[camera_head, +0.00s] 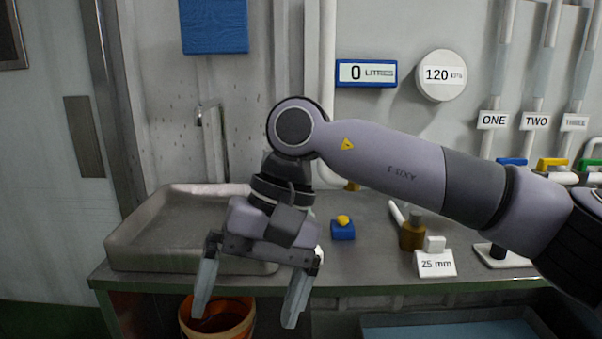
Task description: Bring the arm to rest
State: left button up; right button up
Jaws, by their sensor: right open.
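My right arm (395,165) comes in from the right edge and reaches across to the middle of the view. Its elbow-like joint sits high and the wrist hangs down from it. My right gripper (250,299) points downward in front of the counter's front edge, with its two fingers spread wide and nothing between them. It hides part of the counter and of the sink's right side. My left gripper is not in view.
A grey sink (150,262) fills the counter's left side. An orange bucket (232,325) stands below, behind the gripper. On the counter are a blue box with a yellow button (342,229), a brown bottle (411,236) and a "25 mm" card (436,264). Labelled pipes and valves (552,163) stand right.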

jog(key=s+a+r+m+g+y, duration=0.2)
jog(key=s+a+m+g+y, duration=0.5)
jog(key=m+y, duration=0.55)
jog(key=w+d+f+m+t+y, duration=0.1)
jog(key=w+d+f+m+t, duration=0.25)
jog(key=m+t, duration=0.6)
jog(key=w+d+f+m+t+y+p, duration=0.15)
jog(key=w+d+m+t, duration=0.45)
jog(key=m, duration=0.7)
jog(key=w+d+f+m+t+y, duration=0.1)
jog(key=w+f+m+t, duration=0.2)
jog(key=m+t, duration=0.7)
jog(key=s+d+f+m+t+h, duration=0.1)
jog(key=d+f+m+h, duration=0.5)
jog(key=f+m, duration=0.25)
jog(key=d+f+m+t+h, duration=0.1)
jog(key=d+f+m+h, duration=0.5)
jog(key=m, duration=0.3)
jog(key=s+d+f+m+g+h, duration=0.2)
jog(key=s+d+f+m+g, duration=0.1)
jog(key=s+d+f+m, duration=0.2)
jog(key=s+d+f+m+g+h, duration=0.3)
jog(key=s+d+f+m+g, duration=0.1)
jog(key=s+f, duration=0.6)
notch_tip(320, 180, down, 3)
jog(key=shift+d+r+m, duration=0.1)
jog(key=shift+d+m, duration=0.45)
jog(key=shift+d, duration=0.15)
